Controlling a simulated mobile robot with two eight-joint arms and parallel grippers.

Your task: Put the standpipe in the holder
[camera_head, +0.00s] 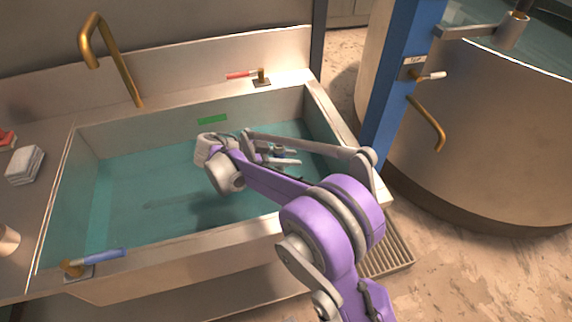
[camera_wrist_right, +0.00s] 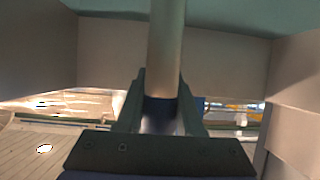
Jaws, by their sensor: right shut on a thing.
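The standpipe shows in the right wrist view as a plain grey tube (camera_wrist_right: 166,50) with a dark blue band low on it. My right gripper (camera_wrist_right: 160,108) is shut on it at that band, one finger on each side. In the head view my right gripper (camera_head: 284,156) is over the right part of the water-filled sink (camera_head: 288,112), partly hidden by its own purple arm; I cannot make out the tube clearly there. A bracket with a brass ring-like cup (camera_head: 514,30) on the blue post looks like the holder, but I cannot be sure. My left gripper is out of view.
A blue post (camera_head: 392,85) with a white-handled valve (camera_head: 430,76) stands between the sink and a large round tank (camera_head: 500,140). A brass spout (camera_head: 98,45), a red-handled valve (camera_head: 262,77) and a blue-handled valve (camera_head: 98,261) line the sink. White blocks (camera_head: 26,163) lie at left.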

